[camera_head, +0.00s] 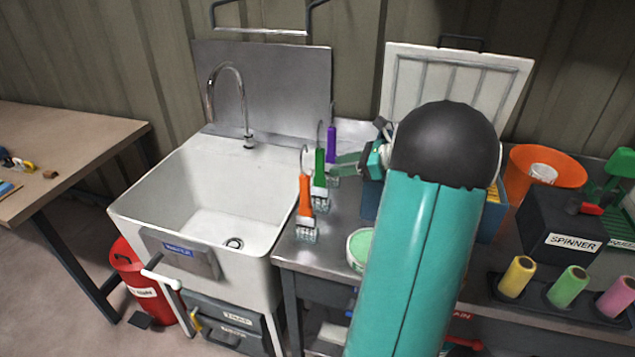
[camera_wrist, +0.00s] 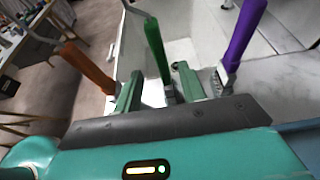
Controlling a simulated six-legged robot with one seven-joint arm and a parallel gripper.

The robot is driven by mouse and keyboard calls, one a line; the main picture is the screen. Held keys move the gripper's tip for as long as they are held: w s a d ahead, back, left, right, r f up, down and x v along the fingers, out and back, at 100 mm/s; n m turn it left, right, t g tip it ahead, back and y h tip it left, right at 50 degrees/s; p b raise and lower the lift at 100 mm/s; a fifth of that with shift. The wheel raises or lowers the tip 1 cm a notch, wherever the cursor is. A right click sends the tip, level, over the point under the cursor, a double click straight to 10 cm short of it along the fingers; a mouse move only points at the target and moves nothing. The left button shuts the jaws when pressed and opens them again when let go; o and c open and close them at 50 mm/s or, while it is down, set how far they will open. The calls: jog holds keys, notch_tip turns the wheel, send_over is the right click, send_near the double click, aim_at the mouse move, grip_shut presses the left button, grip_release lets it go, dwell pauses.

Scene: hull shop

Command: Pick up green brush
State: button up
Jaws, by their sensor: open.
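The green brush (camera_head: 320,165) stands upright, handle up, at the left edge of the metal counter beside the sink, in a row between an orange brush (camera_head: 305,195) and a purple brush (camera_head: 331,143). My gripper (camera_head: 343,163) is open, just right of the green handle. In the wrist view, the green brush (camera_wrist: 156,48) shows between the two fingers of my gripper (camera_wrist: 160,88), near their tips. Whether either finger touches it I cannot tell. The orange brush (camera_wrist: 86,66) is left of the fingers and the purple brush (camera_wrist: 245,32) is right. My arm hides part of the counter.
A deep white sink (camera_head: 140,205) with a tap (camera_head: 228,85) is on the left. A metal counter (camera_head: 340,225) holds a green-topped round tub (camera_head: 359,247), an orange bucket (camera_head: 520,165), a black spinner box (camera_head: 560,235) and several rollers. A wooden table (camera_head: 80,140) stands far left.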

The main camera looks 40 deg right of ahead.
aim_at(313, 185)
jog(key=x, duration=0.9)
jog(key=shift+s, duration=0.1)
jog(key=shift+d, duration=0.1)
grip_shut()
